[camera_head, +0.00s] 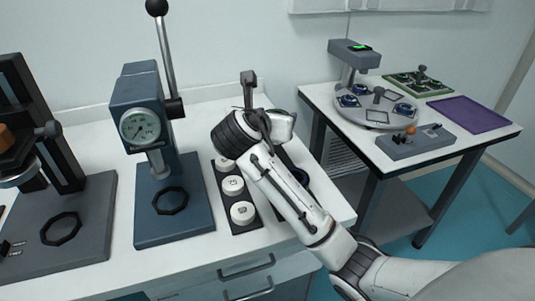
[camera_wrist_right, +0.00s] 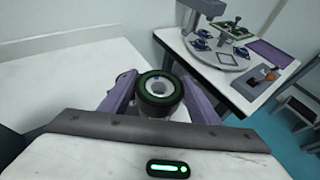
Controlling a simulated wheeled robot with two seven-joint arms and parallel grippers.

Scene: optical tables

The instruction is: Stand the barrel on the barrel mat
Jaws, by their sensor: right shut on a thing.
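In the right wrist view, the barrel (camera_wrist_right: 158,88) is a short cylinder with a dark, green-tinged ring around its open end and a paler body. My right gripper (camera_wrist_right: 157,82) is shut on it, with one purple finger on each side. The ringed end faces the camera; I cannot tell whether its base touches anything. My left gripper is not in view.
A blue press with a gauge (camera_head: 140,125) and a dark stand (camera_head: 85,215) are on the near table (camera_head: 205,110). White round pieces (camera_head: 242,212) sit in a dark strip beside my arm. The right-hand table holds a round-plated device (camera_head: 375,115), a green tray (camera_head: 418,83) and a grey control box (camera_head: 415,142).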

